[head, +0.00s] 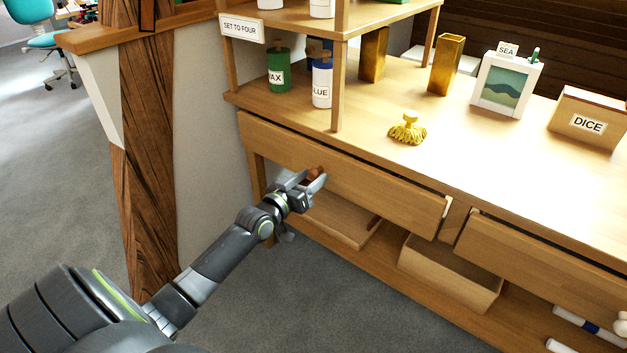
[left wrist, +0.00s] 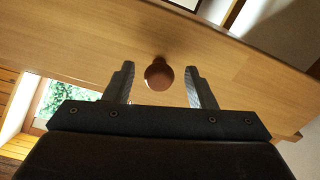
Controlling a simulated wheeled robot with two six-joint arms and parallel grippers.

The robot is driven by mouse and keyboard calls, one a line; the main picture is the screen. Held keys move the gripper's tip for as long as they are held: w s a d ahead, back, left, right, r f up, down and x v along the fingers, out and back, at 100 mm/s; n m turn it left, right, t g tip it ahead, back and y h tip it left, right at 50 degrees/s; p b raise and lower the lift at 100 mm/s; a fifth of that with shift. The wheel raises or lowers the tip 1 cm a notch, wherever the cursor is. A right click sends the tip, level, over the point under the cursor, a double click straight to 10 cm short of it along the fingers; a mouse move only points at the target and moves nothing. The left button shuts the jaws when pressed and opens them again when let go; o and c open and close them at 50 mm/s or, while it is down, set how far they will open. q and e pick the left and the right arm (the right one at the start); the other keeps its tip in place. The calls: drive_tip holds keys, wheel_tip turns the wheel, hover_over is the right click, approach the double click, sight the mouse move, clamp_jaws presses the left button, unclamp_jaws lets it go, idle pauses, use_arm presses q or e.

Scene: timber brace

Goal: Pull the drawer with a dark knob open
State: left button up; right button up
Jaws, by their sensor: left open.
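The left drawer (head: 385,194) is a long wooden front under the desk top, and it looks closed or nearly so. Its round red-brown knob (head: 315,172) shows between the jaws of my left gripper (head: 302,182). In the left wrist view the knob (left wrist: 159,75) sits between the two open fingers (left wrist: 160,88), with a gap on each side. The drawer front (left wrist: 90,50) fills most of that view. A second drawer front (head: 535,262) is at the right, and no knob shows on it. My right gripper is not in view.
The desk top (head: 470,140) carries a yellow tufted object (head: 408,130), a picture frame (head: 506,84) and a DICE box (head: 588,118). A shelf with cans stands at its left end. Grey floor lies in front.

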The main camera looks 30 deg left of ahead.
use_arm(q)
drive_tip(key=shift+w+d, duration=0.1)
drive_tip(key=shift+w, duration=0.7)
clamp_jaws()
